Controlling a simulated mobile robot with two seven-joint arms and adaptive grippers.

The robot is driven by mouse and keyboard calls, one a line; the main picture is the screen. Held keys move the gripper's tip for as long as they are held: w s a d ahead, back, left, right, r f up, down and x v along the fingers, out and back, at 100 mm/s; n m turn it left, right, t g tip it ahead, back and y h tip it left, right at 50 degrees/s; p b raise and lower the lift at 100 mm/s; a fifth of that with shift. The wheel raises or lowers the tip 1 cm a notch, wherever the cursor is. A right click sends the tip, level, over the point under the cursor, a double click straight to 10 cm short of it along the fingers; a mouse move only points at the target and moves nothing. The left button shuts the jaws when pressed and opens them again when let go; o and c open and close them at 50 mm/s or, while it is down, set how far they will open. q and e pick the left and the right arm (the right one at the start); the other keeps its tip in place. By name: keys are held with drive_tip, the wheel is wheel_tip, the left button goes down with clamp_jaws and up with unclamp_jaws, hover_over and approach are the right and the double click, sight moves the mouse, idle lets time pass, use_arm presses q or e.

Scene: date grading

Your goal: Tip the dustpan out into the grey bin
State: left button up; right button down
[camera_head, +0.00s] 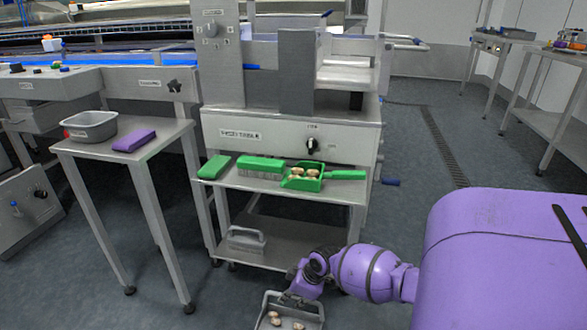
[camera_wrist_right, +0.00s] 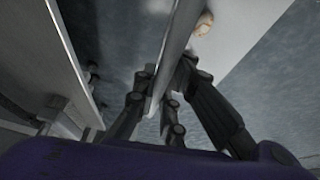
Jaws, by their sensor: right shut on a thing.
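The green dustpan (camera_head: 347,175) lies on the cart's upper shelf, its handle pointing right, with several brown, date-like pieces in its pan. My right gripper (camera_head: 294,295) is low in front of the cart, shut on the rim of a grey open container (camera_head: 265,312). That container holds a few brown pieces and is cut off by the bottom edge. In the right wrist view the fingers (camera_wrist_right: 165,100) straddle its pale wall (camera_wrist_right: 177,35), with one piece (camera_wrist_right: 203,23) beside it. I cannot tell whether this container is the grey bin. My left gripper is out of view.
A green brush (camera_head: 260,165) and a green block (camera_head: 214,167) lie left of the dustpan. A grey handled item (camera_head: 246,239) is on the lower shelf. The left table (camera_head: 150,150) bears a grey basin (camera_head: 90,125) and a purple block (camera_head: 134,140). Floor is clear right of the cart.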

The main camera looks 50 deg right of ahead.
drive_tip(key=shift+y, duration=0.4)
drive_tip(key=shift+w+d+r+p, duration=0.1)
drive_tip(key=shift+w+r+p, duration=0.1)
drive_tip(key=shift+r, duration=0.55)
drive_tip(key=shift+w+d+r+p, duration=0.1)
drive_tip(key=shift+r+p, duration=0.1)
drive_tip(key=shift+r, duration=0.55)
drive_tip(key=shift+w+r+p, duration=0.1)
drive_tip(key=shift+r+p, duration=0.1)
drive_tip(key=shift+r, duration=0.55)
